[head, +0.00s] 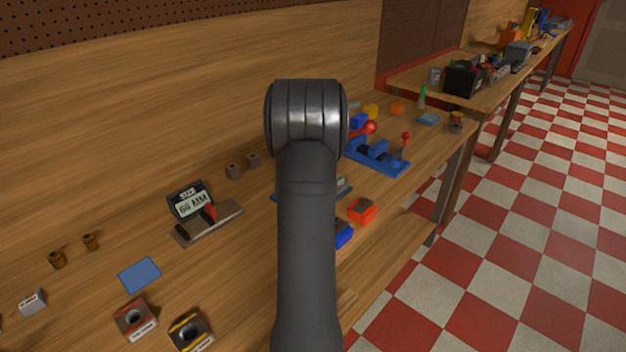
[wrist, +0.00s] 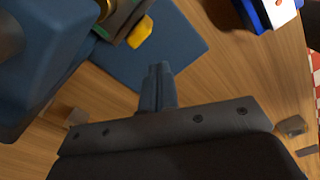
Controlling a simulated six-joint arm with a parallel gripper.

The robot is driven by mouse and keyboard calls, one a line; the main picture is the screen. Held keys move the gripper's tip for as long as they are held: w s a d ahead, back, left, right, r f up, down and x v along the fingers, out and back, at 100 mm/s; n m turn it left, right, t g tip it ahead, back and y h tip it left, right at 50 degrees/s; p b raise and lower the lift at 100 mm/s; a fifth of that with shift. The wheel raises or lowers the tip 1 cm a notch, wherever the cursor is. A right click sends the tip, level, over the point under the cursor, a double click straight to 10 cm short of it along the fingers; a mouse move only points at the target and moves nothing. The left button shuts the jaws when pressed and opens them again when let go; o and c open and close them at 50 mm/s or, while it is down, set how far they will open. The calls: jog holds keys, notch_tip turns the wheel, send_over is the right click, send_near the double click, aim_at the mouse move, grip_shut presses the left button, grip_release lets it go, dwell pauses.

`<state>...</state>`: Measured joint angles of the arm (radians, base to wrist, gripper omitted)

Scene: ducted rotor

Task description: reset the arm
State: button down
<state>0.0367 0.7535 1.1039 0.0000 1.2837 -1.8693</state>
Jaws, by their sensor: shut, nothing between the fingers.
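My gripper (wrist: 157,88) shows in the wrist view with its two fingers together, shut and empty. It is above a flat blue plate (wrist: 185,50) on the wooden bench. In the head view my dark arm fills the middle and hides the gripper and part of the bench behind it.
A blue fixture with red knobs (head: 378,155), an orange block (head: 362,211) and a display reading 66 MM (head: 190,201) stand on the bench (head: 240,270). In the wrist view a yellow piece (wrist: 140,32) and a large blue body (wrist: 40,60) are close to the fingers.

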jog(key=shift+r, duration=0.75)
jog(key=shift+f, duration=0.1)
jog(key=shift+f, duration=3.95)
jog(key=shift+r, duration=0.1)
